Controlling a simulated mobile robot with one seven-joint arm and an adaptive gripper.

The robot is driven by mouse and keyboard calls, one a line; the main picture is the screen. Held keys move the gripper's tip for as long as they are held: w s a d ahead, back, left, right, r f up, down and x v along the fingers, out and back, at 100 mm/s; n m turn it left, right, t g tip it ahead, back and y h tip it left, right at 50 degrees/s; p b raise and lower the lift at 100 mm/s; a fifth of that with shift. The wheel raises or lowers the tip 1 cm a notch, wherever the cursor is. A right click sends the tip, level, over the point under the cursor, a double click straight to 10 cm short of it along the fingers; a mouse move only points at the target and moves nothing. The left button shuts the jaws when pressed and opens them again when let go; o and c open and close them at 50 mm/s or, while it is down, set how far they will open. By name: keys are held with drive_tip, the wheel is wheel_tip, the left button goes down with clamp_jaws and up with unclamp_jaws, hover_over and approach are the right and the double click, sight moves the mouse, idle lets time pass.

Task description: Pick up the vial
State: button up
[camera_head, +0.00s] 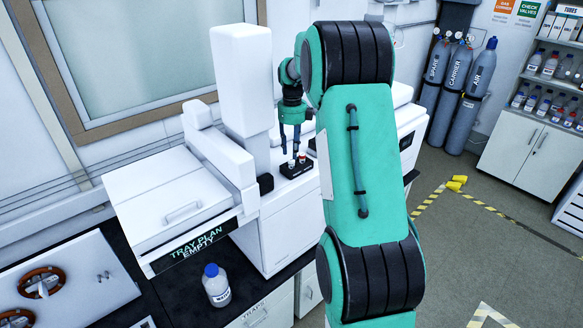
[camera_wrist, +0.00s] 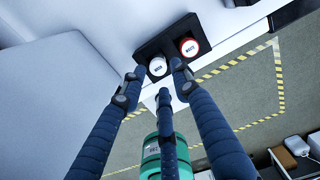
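Two vials stand in a small black holder (camera_head: 297,171) on the white bench unit. In the wrist view, one vial (camera_wrist: 157,67) has a white cap and the other vial (camera_wrist: 189,47) has a red-rimmed cap with a white label. The cap lettering is too small to read surely. My gripper (camera_wrist: 159,70) is open, with a blue finger on either side of the white-capped vial and a third finger below it in the picture. Small gaps show between the side fingertips and the cap. In the head view, my gripper (camera_head: 290,153) points down just above the holder.
A white instrument with a tall column (camera_head: 240,85) stands beside the holder. A white tray box (camera_head: 165,205) is to the left. A blue-capped bottle (camera_head: 216,287) stands on the dark bench in front. Gas cylinders (camera_head: 460,95) stand at the back right. Floor is open at right.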

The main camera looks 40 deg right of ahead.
sight(291, 160)
drive_tip(key=shift+w+a+f+p, duration=0.1)
drive_tip(key=shift+f+p, duration=0.1)
drive_tip(key=shift+f, duration=0.95)
drive_tip(key=shift+a+f+p, duration=0.1)
drive_tip(key=shift+f+p, duration=0.05)
drive_tip(key=shift+f, duration=1)
drive_tip(key=c, duration=0.6)
